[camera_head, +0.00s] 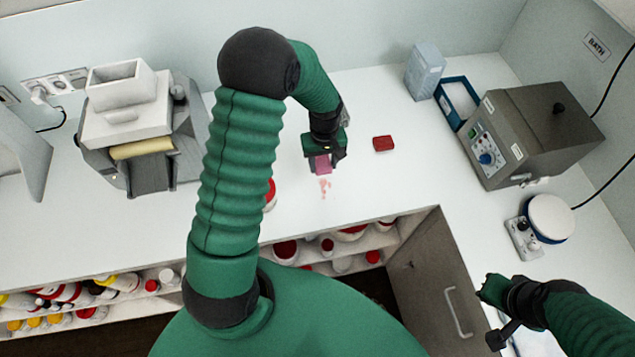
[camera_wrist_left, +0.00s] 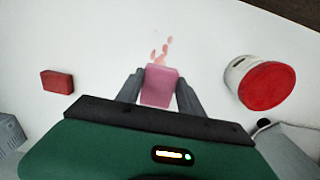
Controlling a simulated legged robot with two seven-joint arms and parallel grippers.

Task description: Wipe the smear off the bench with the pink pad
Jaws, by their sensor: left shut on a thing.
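The pink pad (camera_head: 321,163) is held between the fingers of my left gripper (camera_head: 325,158), which is shut on it above the white bench. The pad (camera_wrist_left: 159,86) also shows between the two grey fingers of my left gripper (camera_wrist_left: 159,90) in the left wrist view. The smear (camera_head: 324,188) is a set of pinkish-red spots on the bench, just in front of the pad. In the left wrist view the smear (camera_wrist_left: 162,50) lies just beyond the pad's far edge. Whether the pad touches the bench I cannot tell. My right gripper (camera_head: 492,290) is at the lower right; its fingers are unclear.
A red block (camera_head: 383,143) lies right of the left gripper. A mill (camera_head: 140,125) is at left, a grey bath (camera_head: 530,130) at right. Shelves of bottles sit below the bench.

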